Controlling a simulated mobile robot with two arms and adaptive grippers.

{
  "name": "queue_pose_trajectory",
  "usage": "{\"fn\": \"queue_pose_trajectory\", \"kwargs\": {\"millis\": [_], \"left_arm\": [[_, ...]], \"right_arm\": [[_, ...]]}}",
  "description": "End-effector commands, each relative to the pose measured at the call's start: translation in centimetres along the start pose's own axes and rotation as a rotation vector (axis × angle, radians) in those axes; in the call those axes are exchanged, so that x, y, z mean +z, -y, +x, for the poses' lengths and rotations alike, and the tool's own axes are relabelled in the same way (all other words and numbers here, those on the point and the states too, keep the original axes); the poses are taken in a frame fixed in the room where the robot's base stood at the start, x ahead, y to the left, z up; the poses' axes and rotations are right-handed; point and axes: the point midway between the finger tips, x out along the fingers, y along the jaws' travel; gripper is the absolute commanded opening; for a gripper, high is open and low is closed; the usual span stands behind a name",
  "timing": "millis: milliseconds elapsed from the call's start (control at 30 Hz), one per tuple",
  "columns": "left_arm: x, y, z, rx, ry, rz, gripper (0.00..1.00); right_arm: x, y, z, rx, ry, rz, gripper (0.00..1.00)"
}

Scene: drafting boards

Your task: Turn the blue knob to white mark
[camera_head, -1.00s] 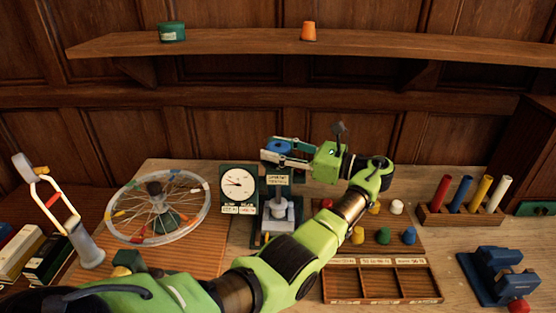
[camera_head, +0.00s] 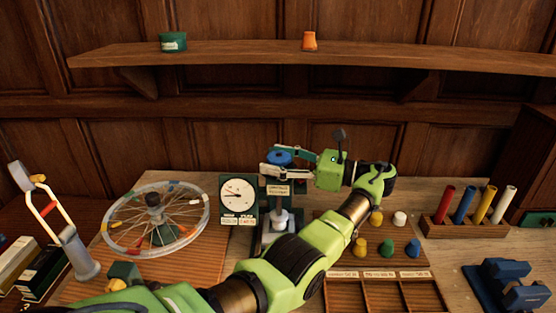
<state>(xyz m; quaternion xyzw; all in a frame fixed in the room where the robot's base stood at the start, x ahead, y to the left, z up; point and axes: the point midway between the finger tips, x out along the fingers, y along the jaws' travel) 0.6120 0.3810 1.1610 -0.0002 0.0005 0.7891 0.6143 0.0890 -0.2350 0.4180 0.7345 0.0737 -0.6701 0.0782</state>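The blue knob (camera_head: 279,157) sits on top of a dark green stand with a grey post (camera_head: 281,218), behind the middle of the bench. My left gripper (camera_head: 277,160) reaches in from the right of the knob, and its two pale fingers lie on the far and near sides of it. I cannot tell whether the fingers press on the knob or stand slightly apart from it. A white-faced dial gauge (camera_head: 239,193) stands just left of the stand, its needle pointing left. The white mark cannot be made out. My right gripper is not in view.
A spoked wheel (camera_head: 118,232) lies at left beside a grey clamp stand (camera_head: 75,255). Coloured pegs, including a yellow one (camera_head: 360,247), stand behind a compartment tray (camera_head: 383,282). A rack of coloured rods (camera_head: 463,227) and a blue vise (camera_head: 505,284) are at right.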

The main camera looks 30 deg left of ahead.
Motion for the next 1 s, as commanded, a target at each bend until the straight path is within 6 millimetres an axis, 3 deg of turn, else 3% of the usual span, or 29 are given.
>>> {"fn": "queue_pose_trajectory", "kwargs": {"millis": [333,800,1000], "left_arm": [[0.7,0.0,0.0,-0.001,0.001,-0.003,0.60],[8.8,0.0,0.1,0.000,0.000,-0.004,0.60],[10.0,0.0,0.1,0.000,0.000,-0.001,0.60]], "right_arm": [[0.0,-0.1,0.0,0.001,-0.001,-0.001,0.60],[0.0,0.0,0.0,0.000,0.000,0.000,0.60],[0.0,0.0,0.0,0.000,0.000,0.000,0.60]]}}
